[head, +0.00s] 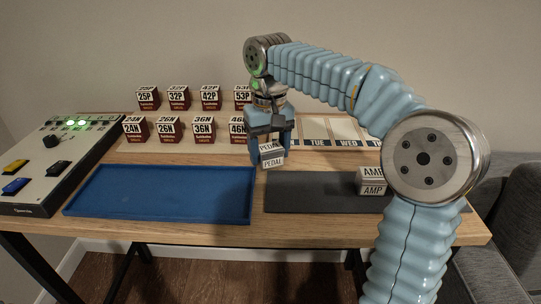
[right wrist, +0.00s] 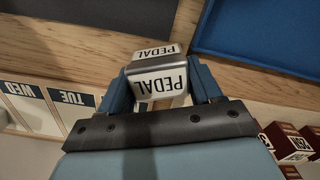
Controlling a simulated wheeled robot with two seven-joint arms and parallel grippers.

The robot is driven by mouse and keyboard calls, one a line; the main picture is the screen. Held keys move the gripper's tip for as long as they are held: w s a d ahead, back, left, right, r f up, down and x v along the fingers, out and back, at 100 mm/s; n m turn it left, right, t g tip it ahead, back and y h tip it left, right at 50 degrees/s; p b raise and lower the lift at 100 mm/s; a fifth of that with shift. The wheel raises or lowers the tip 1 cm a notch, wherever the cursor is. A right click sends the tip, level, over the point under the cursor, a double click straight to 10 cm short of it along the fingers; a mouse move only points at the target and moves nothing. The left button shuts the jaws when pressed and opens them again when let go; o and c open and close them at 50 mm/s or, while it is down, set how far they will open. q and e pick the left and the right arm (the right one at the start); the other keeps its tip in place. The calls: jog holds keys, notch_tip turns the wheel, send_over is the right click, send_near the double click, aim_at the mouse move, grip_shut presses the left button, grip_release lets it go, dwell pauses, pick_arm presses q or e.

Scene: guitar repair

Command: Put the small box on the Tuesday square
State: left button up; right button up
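A small box labelled PEDAL (head: 271,155) is held by my right gripper (head: 270,150), above the table between the blue tray and the grey mat. In the right wrist view the PEDAL box (right wrist: 158,79) sits between both blue fingers (right wrist: 160,88). A day board (head: 318,131) lies behind, with TUE and WED squares readable in the head view. The Tuesday square (head: 318,130) looks empty; the right wrist view also shows it (right wrist: 72,103). Another small box, labelled AMP (head: 372,187), stands on the grey mat. My left gripper is not in view.
A blue tray (head: 160,215) lies empty at the left front. A grey mat (head: 310,205) is at the right front. Several numbered string boxes (head: 168,129) stand in two rows at the back left. A control panel (head: 40,180) is at the far left.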

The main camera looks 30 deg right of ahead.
aim_at(269, 145)
jog(key=shift+c, duration=1.3)
jog(key=shift+r, duration=0.3)
notch_tip(269, 145, up, 3)
jog(key=shift+f, duration=0.2)
jog(key=s+a+r, duration=0.9)
jog(key=r, duration=0.1)
jog(key=w+d+m, duration=0.3)
jog(key=d+m, duration=0.2)
jog(key=d, duration=1.2)
jog(key=w+d+f, duration=0.2)
jog(key=w, duration=0.1)
jog(key=w+d+f, duration=0.5)
jog(key=w+d, duration=0.1)
jog(key=shift+w+f, duration=0.2)
jog(key=shift+f, duration=0.15)
jog(key=shift+w+d+f, duration=0.2)
jog(key=shift+w+f, duration=0.2)
jog(key=shift+f, duration=0.1)
jog(key=shift+w+d+f+n, duration=0.1)
jog(key=shift+d+f+n, duration=0.05)
jog(key=shift+f, duration=0.45)
jog(key=shift+w+d+f+n, duration=0.1)
jog(key=shift+f+n, duration=0.05)
jog(key=shift+f, duration=1.1)
